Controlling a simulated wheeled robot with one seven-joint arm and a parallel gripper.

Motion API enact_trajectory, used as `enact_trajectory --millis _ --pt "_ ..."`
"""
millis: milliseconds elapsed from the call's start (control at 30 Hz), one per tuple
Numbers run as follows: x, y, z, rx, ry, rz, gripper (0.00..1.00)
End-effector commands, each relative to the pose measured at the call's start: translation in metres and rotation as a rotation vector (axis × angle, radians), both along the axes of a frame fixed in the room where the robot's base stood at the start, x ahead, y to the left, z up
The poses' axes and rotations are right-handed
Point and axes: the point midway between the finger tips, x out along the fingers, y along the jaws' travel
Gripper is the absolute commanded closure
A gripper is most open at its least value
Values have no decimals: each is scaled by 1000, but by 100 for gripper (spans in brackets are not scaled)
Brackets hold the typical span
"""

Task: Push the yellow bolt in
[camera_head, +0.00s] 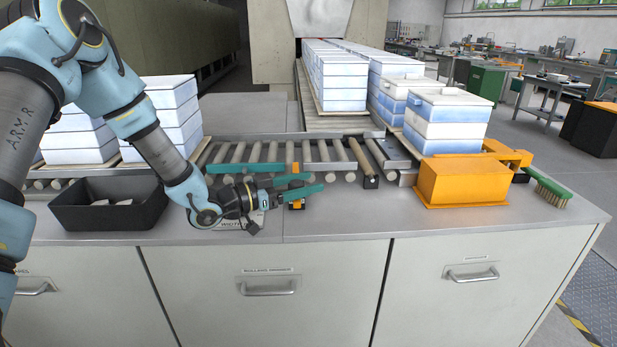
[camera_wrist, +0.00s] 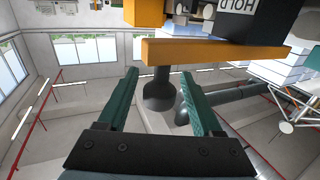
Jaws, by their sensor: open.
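My gripper (camera_head: 313,183) is open, low over the front edge of the bench by the rollers, with its teal fingers pointing right. A small yellow-orange piece (camera_head: 296,204) with a dark block shows just below the fingers. Another bit of the same colour shows just above them; the fingers cover the part between. I take this to be the yellow bolt. In the wrist view a yellow-orange bar (camera_wrist: 215,52) crosses above the tips of my open gripper (camera_wrist: 158,75). Nothing is clearly held between the fingers. I cannot tell whether the fingers touch the bar.
A roller track (camera_head: 325,155) runs behind my gripper. A tan bar (camera_head: 360,158) lies along it. A large orange housing (camera_head: 462,182) and a green brush (camera_head: 549,187) stand to the right. A black bin (camera_head: 108,204) is at the left. White block stacks (camera_head: 446,120) stand behind.

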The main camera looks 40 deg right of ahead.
Motion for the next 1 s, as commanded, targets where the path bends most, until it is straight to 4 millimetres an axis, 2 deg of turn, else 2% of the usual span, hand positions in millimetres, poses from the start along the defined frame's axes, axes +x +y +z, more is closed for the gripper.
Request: enact_trajectory --millis 100,400,1000 --pt "-3 -8 0 1 0 -1 33" --pt "-3 -9 -1 1 0 0 33" --pt "-3 -9 0 1 0 0 99"
